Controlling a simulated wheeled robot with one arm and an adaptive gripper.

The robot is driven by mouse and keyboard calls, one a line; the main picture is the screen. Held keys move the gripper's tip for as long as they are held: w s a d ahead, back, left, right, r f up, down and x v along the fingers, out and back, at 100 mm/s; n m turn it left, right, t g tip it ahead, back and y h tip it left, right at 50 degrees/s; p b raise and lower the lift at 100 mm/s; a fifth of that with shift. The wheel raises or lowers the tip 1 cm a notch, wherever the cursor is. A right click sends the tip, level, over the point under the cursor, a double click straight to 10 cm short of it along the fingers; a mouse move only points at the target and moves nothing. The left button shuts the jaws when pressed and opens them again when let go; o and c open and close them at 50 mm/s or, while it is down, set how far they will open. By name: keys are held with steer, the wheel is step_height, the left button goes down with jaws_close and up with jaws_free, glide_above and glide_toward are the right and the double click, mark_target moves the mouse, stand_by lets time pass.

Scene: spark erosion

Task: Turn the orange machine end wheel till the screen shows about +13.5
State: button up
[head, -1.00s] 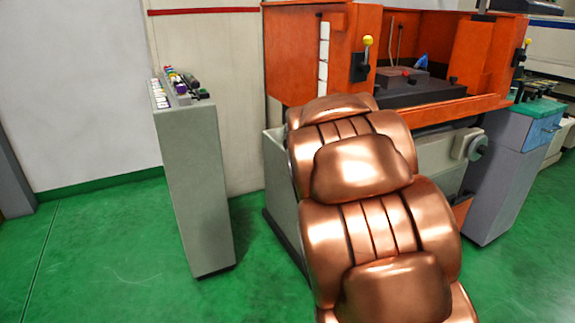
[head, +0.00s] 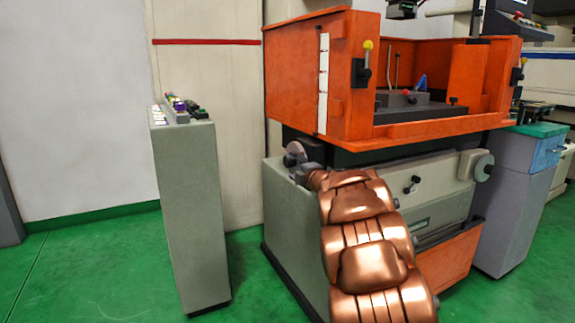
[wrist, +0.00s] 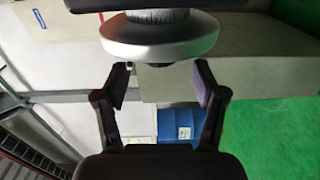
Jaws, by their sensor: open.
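The orange machine (head: 320,75) stands on a grey base. A round grey end wheel (head: 294,153) shows at the base's left end, partly hidden by my wrist. In the wrist view, a silver wheel (wrist: 160,45) with a dark ribbed hub fills the top middle. My gripper (wrist: 161,84) is open, with its two fingers apart and empty. Its fingertips lie just below the wheel's rim in the picture, one toward each side. I cannot tell whether they touch it. No readable screen value shows.
A second round handwheel (head: 483,167) is on the machine's front right. A grey control pedestal (head: 190,210) stands left of the machine. A grey-blue cabinet (head: 515,200) stands at the right. The green floor (head: 100,265) is clear at the left.

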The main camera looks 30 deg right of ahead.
mark_target(290, 162)
steer(key=shift+w+d, duration=0.15)
steer(key=shift+w, duration=1.25)
steer(key=shift+w+d, duration=0.1)
steer(key=shift+w, duration=1.3)
steer(key=shift+c, duration=0.2)
steer(key=c, duration=1.1)
steer(key=p, duration=0.3)
steer(key=shift+r+g, duration=0.25)
steer(key=shift+g, duration=0.05)
steer(key=p, duration=0.3)
steer(key=shift+g, duration=0.3)
steer(key=shift+f, duration=0.25)
